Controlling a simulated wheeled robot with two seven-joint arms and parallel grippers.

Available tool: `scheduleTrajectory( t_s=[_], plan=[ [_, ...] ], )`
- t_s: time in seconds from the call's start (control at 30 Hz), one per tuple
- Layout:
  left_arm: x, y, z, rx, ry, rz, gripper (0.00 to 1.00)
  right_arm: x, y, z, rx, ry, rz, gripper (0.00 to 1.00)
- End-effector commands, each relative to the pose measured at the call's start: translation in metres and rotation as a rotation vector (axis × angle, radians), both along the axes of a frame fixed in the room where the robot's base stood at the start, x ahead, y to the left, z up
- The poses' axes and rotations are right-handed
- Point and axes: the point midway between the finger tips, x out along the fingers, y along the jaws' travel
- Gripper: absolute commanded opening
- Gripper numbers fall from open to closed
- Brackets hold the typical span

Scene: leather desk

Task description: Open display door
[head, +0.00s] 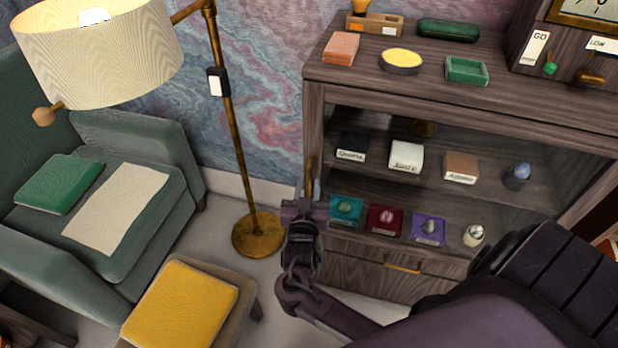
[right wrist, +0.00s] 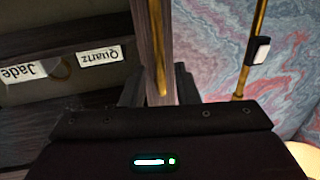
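The display cabinet (head: 455,82) stands at the right in the head view. Its front looks like a dark-framed glass door, which appears shut, with samples showing behind it. A vertical brass handle (head: 310,178) is at the door's left edge; it also shows in the right wrist view (right wrist: 155,45). My right gripper (head: 304,205) is at the lower end of this handle. In the right wrist view its two dark fingers (right wrist: 160,88) are apart, with the handle's lower end in line with the gap. I cannot tell whether they touch it. My left gripper is not in view.
A brass floor lamp (head: 226,120) stands left of the cabinet. A green armchair (head: 150,225) and a stool with a yellow cushion (head: 180,305) are at the left. A drawer with a brass pull (head: 403,268) is below the shelves. Small trays and boxes stand on top.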

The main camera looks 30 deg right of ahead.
Motion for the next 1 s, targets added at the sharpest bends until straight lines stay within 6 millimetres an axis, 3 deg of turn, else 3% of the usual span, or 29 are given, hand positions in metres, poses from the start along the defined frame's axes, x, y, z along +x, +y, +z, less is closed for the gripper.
scheduleTrajectory(
  t_s=[0.2,0.53,0.77,1.0],
  plan=[
    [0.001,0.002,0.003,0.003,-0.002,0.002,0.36,0.021,-0.016,0.0,0.0,0.001,0.001,0.28],
    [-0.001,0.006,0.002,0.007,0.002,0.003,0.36,0.025,-0.02,-0.001,0.001,0.002,0.001,0.28],
    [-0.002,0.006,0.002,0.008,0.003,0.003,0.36,0.025,-0.019,-0.001,0.001,0.002,0.001,0.0],
    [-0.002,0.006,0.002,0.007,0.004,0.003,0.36,0.025,-0.019,-0.001,0.001,0.003,0.001,0.0]
  ],
)
